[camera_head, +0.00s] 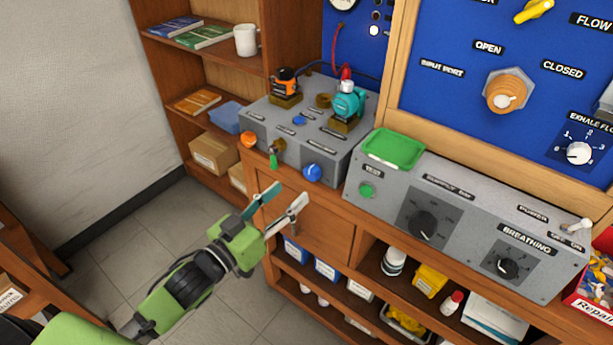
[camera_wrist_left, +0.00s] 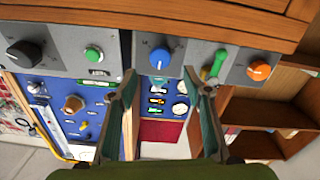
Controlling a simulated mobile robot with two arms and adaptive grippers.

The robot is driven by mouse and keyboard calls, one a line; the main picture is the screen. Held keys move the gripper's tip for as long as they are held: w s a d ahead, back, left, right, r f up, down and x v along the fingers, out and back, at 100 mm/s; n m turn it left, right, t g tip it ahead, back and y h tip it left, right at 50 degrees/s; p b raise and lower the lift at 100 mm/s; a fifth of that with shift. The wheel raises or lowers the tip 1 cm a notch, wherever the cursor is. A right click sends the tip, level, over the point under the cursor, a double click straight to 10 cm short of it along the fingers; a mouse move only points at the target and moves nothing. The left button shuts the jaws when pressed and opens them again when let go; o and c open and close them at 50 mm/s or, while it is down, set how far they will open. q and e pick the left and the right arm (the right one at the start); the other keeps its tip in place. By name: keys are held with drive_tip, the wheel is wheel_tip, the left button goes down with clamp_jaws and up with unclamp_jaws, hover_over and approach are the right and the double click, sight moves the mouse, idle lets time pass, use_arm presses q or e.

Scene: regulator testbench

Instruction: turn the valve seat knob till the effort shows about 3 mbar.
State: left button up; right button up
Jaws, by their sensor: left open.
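The grey left box (camera_head: 326,155) has a blue knob (camera_head: 312,172), an orange knob (camera_head: 248,139) and a green lever (camera_head: 272,160) on its front. The labels are too small to read, so I cannot tell which control is the valve seat knob. My left gripper (camera_head: 288,193) is open and empty, below and in front of the blue knob and apart from it. In the left wrist view the blue knob (camera_wrist_left: 160,57) shows beyond the spread fingertips, and the green lever (camera_wrist_left: 213,65) lies near one finger. No readable effort value shows. My right gripper is out of view.
The grey breathing box (camera_head: 462,225) stands to the right, with a green tray (camera_head: 393,149) on top. An orange regulator (camera_head: 285,82) and a teal one (camera_head: 347,101) stand on the left box. Wooden shelves lie below; the floor at left is clear.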

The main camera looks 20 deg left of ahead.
sight(309, 176)
use_arm(q)
drive_tip(key=x, duration=0.7)
drive_tip(key=shift+w+d+f+p, duration=0.1)
drive_tip(key=shift+w+p, duration=0.2)
drive_tip(key=shift+p, duration=0.05)
drive_tip(key=shift+c, duration=0.3)
drive_tip(key=c, duration=1)
